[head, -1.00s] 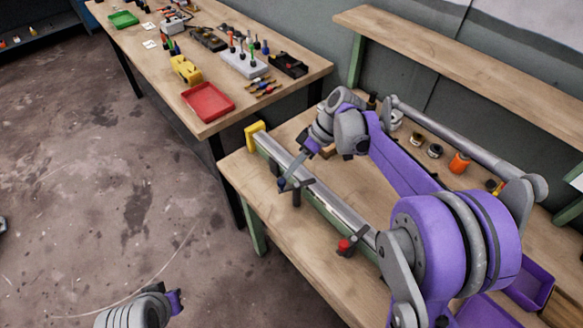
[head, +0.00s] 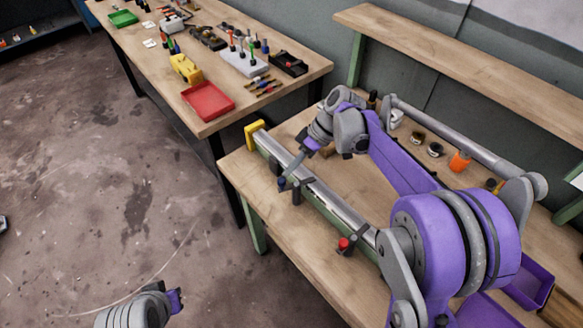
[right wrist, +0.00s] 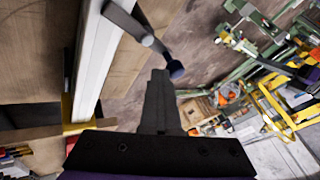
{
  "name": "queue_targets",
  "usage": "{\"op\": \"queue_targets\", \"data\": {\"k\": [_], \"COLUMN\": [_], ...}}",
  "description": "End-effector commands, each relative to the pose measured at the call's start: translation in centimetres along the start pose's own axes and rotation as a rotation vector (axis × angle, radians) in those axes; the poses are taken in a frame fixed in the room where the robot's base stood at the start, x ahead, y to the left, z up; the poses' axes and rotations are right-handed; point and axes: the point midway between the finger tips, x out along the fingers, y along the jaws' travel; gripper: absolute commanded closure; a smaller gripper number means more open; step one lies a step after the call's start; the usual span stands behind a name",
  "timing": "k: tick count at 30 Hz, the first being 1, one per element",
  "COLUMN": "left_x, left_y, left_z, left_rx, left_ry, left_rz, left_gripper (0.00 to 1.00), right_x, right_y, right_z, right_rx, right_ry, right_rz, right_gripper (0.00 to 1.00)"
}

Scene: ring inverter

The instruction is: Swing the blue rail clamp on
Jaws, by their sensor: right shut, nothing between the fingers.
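The blue rail clamp shows in the right wrist view as a grey lever bar with a dark blue knob (right wrist: 175,69) at its end, sticking out sideways from the pale rail (right wrist: 98,60). In the head view its blue knob (head: 281,183) is at the near side of the rail (head: 325,198). My right gripper (right wrist: 160,78) is shut and empty, its fingertips close beside the knob; I cannot tell whether they touch. It also shows over the rail in the head view (head: 286,183). My left gripper (head: 175,301) is at the bottom left, away from the bench; its fingers are unclear.
A red-knobbed clamp (head: 344,243) sits nearer on the same rail. A yellow block (head: 255,134) caps the rail's far end. A second table (head: 230,100) holds a red tray (head: 208,101) and tools.

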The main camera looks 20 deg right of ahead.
Motion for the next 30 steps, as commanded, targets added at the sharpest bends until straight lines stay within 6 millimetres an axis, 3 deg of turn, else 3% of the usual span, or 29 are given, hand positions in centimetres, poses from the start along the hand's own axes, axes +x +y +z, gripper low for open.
{"op": "queue_targets", "data": {"k": [14, 24, 30], "left_x": [0.0, -0.3, -0.4], "left_y": [0.0, 0.0, 0.0], "left_z": [0.0, -0.2, -0.3], "left_rx": [0.000, 0.000, 0.000], "left_ry": [0.000, 0.002, 0.003], "left_rz": [0.000, 0.000, 0.000], "left_gripper": [1.00, 1.00, 1.00], "right_x": [-0.6, -7.2, -10.1], "right_y": [-0.2, 0.1, 0.1], "right_z": [-0.3, 0.0, 0.1], "right_rx": [-0.003, 0.001, 0.001], "right_ry": [0.005, 0.004, 0.003], "right_rz": [-0.007, -0.002, -0.001], "right_gripper": [1.00, 1.00, 1.00]}}
